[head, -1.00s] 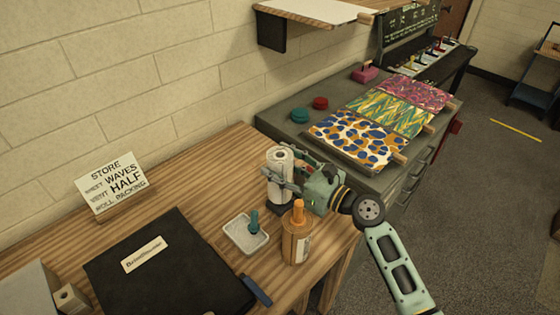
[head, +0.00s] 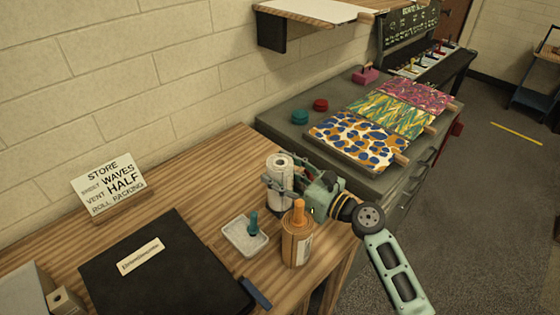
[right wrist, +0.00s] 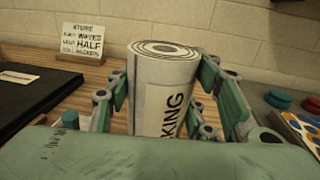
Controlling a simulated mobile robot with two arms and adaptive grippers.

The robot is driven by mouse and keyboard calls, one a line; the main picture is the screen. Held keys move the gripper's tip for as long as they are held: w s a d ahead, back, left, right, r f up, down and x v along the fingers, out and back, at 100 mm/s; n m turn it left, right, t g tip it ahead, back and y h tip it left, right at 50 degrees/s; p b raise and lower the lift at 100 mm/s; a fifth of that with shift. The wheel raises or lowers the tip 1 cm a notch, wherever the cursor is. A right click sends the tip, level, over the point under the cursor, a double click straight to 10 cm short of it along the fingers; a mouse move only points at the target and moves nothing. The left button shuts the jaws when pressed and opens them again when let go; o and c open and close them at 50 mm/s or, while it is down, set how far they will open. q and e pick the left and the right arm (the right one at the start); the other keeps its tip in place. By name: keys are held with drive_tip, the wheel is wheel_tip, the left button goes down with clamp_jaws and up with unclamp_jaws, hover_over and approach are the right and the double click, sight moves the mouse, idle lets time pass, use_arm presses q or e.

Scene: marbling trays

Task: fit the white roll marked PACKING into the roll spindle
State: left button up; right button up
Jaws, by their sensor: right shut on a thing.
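The white roll marked PACKING (head: 280,171) is upright between the fingers of my right gripper (head: 276,186), near the right edge of the wooden table. In the right wrist view the roll (right wrist: 163,80) shows its coiled top and the letters "KING", with a finger against each side. A small dark piece shows low beside the roll in the head view; it may be the roll spindle, but the fingers and roll hide most of it. I cannot tell whether the roll's lower end is around a spindle. My left gripper is out of view.
An orange-topped bottle (head: 297,235) stands just in front of my right gripper. A white dish (head: 232,245) with a teal object, a black folder (head: 125,290) and a sign (head: 95,199) are to the left. A grey cabinet (head: 290,134) with patterned sheets stands behind.

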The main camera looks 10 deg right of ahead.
drive_tip(key=shift+f, duration=0.15)
drive_tip(key=o, duration=1.3)
wheel_tip(320, 180, up, 10)
drive_tip(key=shift+r, duration=0.1)
